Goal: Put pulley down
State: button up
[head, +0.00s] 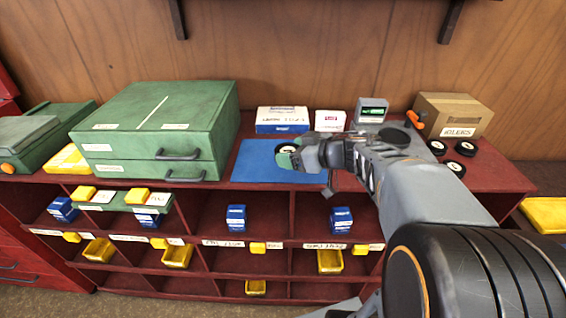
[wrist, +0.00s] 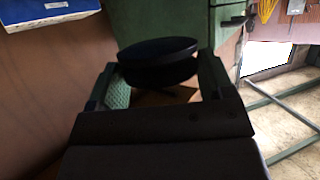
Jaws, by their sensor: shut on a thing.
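The pulley (head: 286,148), a small black disc with a pale centre, shows at my fingertips in the head view, over the blue mat (head: 258,172). In the wrist view the pulley (wrist: 157,62) is a dark disc held between the two green-padded fingers. My gripper (head: 293,155) is shut on it, reaching in from the right. I cannot tell whether the pulley touches the mat or hangs just above it. The gripper and wrist hide the mat's right part.
Several black wheels (head: 466,148) lie on the bench at right, near a cardboard box (head: 455,114). A green case (head: 160,125) stands left of the mat. Small boxes (head: 283,119) stand behind it. Shelves with yellow bins (head: 178,256) are below.

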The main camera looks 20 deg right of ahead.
send_over(283, 173)
jog(key=f, duration=0.6)
jog(key=shift+s+d+f+b, duration=0.1)
jog(key=shift+s+f+b, duration=0.1)
jog(key=shift+b, duration=0.15)
jog(key=shift+w+f, duration=0.2)
jog(key=shift+f, duration=0.05)
jog(key=shift+f+b, duration=0.3)
jog(key=shift+f, duration=1.2)
jog(key=shift+f, duration=0.1)
jog(key=o, duration=0.6)
jog(key=shift+f, duration=0.1)
jog(key=o, duration=0.5)
